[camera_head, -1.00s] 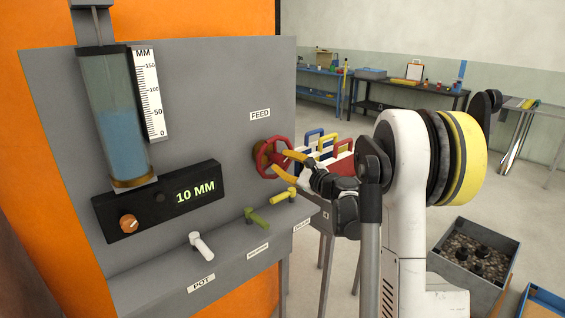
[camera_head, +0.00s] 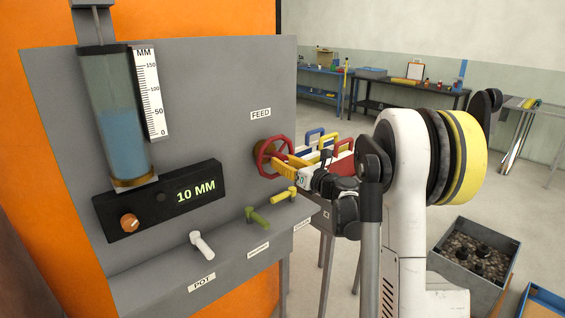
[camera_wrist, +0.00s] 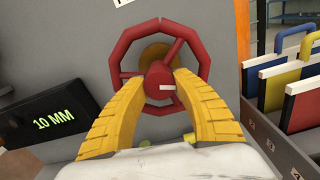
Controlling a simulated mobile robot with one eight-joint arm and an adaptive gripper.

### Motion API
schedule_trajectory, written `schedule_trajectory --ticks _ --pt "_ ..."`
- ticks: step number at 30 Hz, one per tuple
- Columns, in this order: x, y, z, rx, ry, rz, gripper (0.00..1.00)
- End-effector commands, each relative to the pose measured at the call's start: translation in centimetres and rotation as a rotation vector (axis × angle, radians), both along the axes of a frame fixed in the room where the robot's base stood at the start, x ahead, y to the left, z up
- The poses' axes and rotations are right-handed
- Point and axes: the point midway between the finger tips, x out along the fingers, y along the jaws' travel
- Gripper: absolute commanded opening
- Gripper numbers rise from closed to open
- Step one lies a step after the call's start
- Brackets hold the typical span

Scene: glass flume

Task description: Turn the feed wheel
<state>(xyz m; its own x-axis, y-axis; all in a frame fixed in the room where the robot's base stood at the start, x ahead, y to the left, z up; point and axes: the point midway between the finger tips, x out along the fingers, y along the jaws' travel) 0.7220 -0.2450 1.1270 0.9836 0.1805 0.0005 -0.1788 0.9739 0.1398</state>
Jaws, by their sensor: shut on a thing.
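The red feed wheel (camera_head: 264,157) sits on the grey panel under the FEED label (camera_head: 260,114). In the wrist view the wheel (camera_wrist: 122,52) fills the upper middle, with spokes and a red hub (camera_wrist: 159,82). My gripper (camera_head: 280,164) reaches the wheel from the right. In the wrist view its yellow fingers (camera_wrist: 160,85) are closed in on the hub from both sides. The display (camera_head: 196,191) reads 10 MM. A glass cylinder (camera_head: 116,120) holds blue liquid beside a white MM scale (camera_head: 151,95).
Below the wheel, white (camera_head: 201,245), green (camera_head: 257,217) and yellow (camera_head: 284,196) valve handles stick out from the panel ledge. An orange knob (camera_head: 129,222) is under the cylinder. Colored plates with handles (camera_wrist: 287,80) stand right of the wheel. A grey bin (camera_head: 474,268) is on the floor.

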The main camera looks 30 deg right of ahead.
Motion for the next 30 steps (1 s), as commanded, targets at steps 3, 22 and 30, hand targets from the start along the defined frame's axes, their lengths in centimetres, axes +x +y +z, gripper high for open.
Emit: schedule_trajectory --ticks 3,22,30 --pt "0.06 0.0 0.1 0.052 0.008 -0.001 0.0" --pt "0.05 0.03 0.08 0.121 0.021 0.0 0.0" --pt "0.02 0.04 0.05 0.12 0.022 0.0 0.57"
